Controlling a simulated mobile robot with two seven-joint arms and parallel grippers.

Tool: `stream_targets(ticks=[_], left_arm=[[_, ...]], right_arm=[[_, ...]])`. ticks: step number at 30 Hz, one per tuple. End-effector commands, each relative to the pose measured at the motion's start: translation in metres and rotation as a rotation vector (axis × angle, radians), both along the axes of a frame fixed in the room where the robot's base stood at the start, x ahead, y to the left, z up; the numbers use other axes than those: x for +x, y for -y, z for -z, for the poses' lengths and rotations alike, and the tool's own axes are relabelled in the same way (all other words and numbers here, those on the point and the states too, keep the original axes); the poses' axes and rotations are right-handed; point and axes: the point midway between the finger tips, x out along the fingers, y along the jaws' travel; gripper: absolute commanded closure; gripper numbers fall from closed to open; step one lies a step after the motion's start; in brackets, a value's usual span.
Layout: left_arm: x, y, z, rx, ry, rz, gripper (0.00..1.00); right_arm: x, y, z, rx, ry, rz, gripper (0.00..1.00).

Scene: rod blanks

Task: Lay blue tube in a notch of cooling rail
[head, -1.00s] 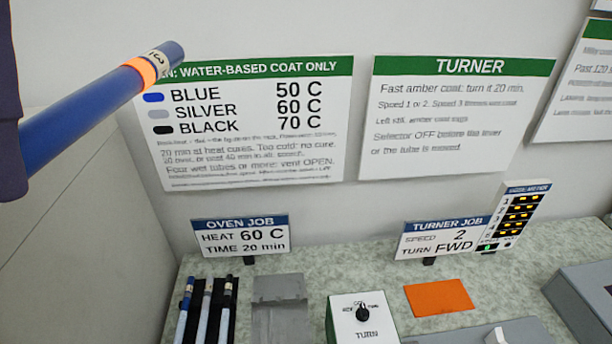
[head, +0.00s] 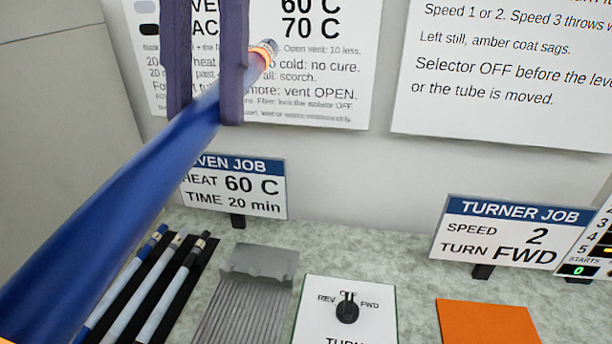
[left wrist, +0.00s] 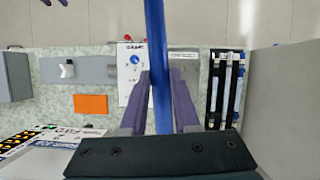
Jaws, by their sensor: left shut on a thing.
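The blue tube (head: 130,200) runs slantwise up across the left of the head view, with an orange band and a pale, marked end at its far end. My left gripper (head: 205,115) is shut on it, a purple finger on each side. The tube is in the air above the bench. In the left wrist view the tube (left wrist: 157,45) runs between the fingers (left wrist: 160,75). A grey grooved block (head: 242,305) and a black rack (head: 200,270) lie below; I cannot tell whether either is the cooling rail. Two purple tips at the left wrist view's top edge may be my right gripper (left wrist: 54,2).
Several tubes (head: 145,280) lie in the black rack. Right of the grooved block are a selector panel (head: 377,305) and an orange plate (head: 488,322). The oven job sign (head: 235,188) and turner job sign (head: 505,232) stand at the bench's back, before the wall.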

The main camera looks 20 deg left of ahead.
Motion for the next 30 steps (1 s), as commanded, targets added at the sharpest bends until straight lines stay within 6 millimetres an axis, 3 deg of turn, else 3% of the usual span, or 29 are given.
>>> stream_targets(ticks=[1,8,16,21,30], left_arm=[[0.003,-0.001,0.038,-0.002,-0.002,-0.057,1.00],[0.016,-0.008,0.120,-0.003,-0.002,-0.406,1.00],[0.036,-0.031,0.214,-0.002,0.000,-1.063,1.00],[0.050,-0.053,0.255,-0.002,0.005,-1.576,1.00],[0.069,-0.094,0.298,-0.010,0.005,-2.415,1.00]], right_arm=[[0.000,0.000,0.038,0.001,0.000,0.000,0.48],[0.000,0.000,0.118,0.001,0.000,0.000,0.48],[0.000,0.000,0.212,0.001,0.000,0.000,0.48],[0.000,0.000,0.258,0.000,-0.001,0.000,0.48],[0.000,0.000,0.319,0.000,-0.001,0.000,0.48]])
